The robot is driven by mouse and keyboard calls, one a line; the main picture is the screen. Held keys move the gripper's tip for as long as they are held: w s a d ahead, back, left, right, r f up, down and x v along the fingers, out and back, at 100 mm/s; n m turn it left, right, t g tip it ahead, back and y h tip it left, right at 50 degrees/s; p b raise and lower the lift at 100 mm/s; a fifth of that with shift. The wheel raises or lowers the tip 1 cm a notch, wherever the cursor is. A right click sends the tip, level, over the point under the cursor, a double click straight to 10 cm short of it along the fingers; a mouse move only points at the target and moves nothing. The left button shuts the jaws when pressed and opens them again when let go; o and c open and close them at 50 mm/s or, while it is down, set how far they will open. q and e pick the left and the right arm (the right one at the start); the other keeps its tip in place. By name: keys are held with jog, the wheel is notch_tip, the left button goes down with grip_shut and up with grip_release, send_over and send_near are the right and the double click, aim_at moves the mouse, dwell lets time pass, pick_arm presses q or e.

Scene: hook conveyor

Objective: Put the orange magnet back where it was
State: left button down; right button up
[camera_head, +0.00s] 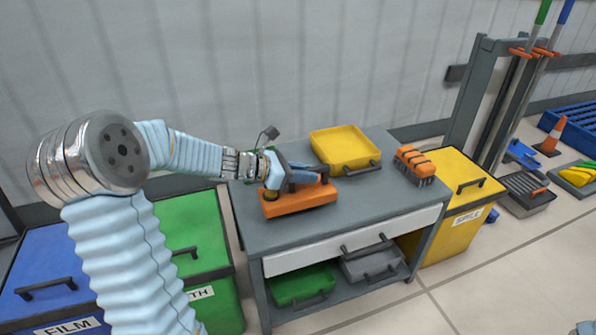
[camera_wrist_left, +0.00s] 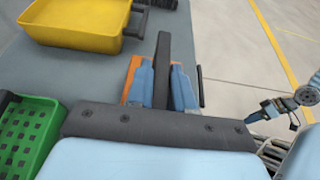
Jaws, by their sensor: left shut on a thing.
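The orange magnet (camera_head: 300,198) is a flat orange block with a dark upright part on top, at the left front of the grey workbench. My left gripper (camera_head: 302,180) is shut on its dark upper part, directly above the block. In the left wrist view, the dark bar runs between the two blue fingers (camera_wrist_left: 163,90), and a strip of the orange magnet (camera_wrist_left: 133,78) shows beside them. I cannot tell whether its underside touches the bench. My right gripper (camera_wrist_left: 268,108) shows small at the right edge of the left wrist view; its jaws are too small to judge.
A yellow tray (camera_head: 347,148) and an orange-topped brush (camera_head: 415,163) sit on the workbench (camera_head: 375,205). A green perforated basket (camera_wrist_left: 25,140) shows in the left wrist view. Blue and green bins (camera_head: 200,228) stand left, a yellow bin (camera_head: 462,200) right. Bench surface before the yellow tray is clear.

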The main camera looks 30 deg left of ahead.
aim_at(304, 188)
pick_arm(q)
jog(key=shift+f+b, duration=0.3)
jog(key=shift+f, duration=1.2)
jog(key=shift+f, duration=0.25)
jog(key=c, duration=1)
grip_release()
jog(key=shift+r, duration=0.25)
jog(key=p+v, duration=0.1)
jog(key=v, duration=1.1)
jog(key=shift+f, duration=0.15)
